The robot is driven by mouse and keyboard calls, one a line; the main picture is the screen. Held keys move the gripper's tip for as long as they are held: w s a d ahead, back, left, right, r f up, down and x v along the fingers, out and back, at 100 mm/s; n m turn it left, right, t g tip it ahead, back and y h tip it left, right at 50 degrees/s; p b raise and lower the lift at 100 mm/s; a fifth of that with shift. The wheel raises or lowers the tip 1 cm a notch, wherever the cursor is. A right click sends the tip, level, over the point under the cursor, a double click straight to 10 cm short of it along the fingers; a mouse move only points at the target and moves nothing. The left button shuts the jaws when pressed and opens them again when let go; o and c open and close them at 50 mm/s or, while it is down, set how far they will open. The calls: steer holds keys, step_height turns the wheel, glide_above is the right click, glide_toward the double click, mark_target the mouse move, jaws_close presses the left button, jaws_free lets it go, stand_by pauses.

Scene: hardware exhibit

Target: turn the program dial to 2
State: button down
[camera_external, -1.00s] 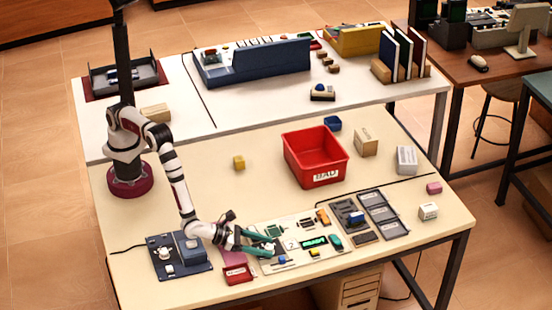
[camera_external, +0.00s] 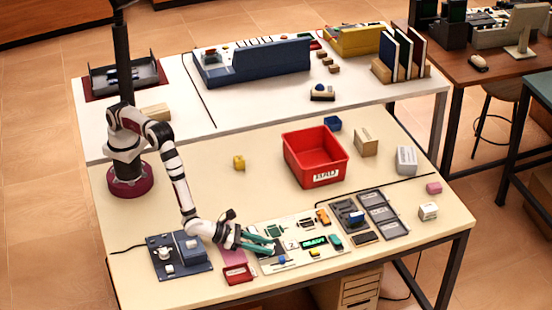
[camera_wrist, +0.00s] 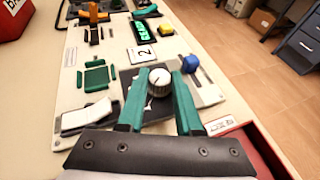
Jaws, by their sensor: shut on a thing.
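The program dial (camera_wrist: 158,82) is a small round knob with a pale top and dark ribbed side, on a dark plate of the exhibit board in the wrist view. My gripper (camera_wrist: 160,76) has its green fingers on either side of the knob and is shut on it. The dial's markings and setting cannot be read. A white card with a "2" (camera_wrist: 143,54) stands just beyond the dial. In the external view my gripper (camera_external: 274,247) is low over the board's left part and hides the dial.
A green-lit display (camera_external: 314,243), a yellow button (camera_wrist: 166,29) and a blue knob (camera_wrist: 190,64) are close by on the board. A white rocker (camera_wrist: 86,117) lies left of the fingers. A small red tray (camera_external: 237,274) is at the front; a red bin (camera_external: 316,176) stands behind.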

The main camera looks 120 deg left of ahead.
steer(key=shift+s+a+m+t+h, duration=0.1)
steer(key=shift+a+m+t+h, duration=0.05)
steer(key=shift+m+h, duration=0.75)
steer(key=shift+w+a+m+t+h, duration=0.1)
steer(key=shift+a+m+t+h, duration=0.1)
steer(key=shift+m+h, duration=0.7)
steer(key=shift+s+a+m+t+h, duration=0.15)
steer(key=shift+m+h, duration=0.55)
steer(key=shift+h, duration=0.4)
steer(key=c, duration=0.6)
jaws_free()
steer(key=shift+d, duration=0.1)
steer(key=v, duration=1.5)
steer(key=shift+s+a+r, duration=0.1)
steer(key=shift+s+a, duration=0.2)
steer(key=shift+s, duration=0.05)
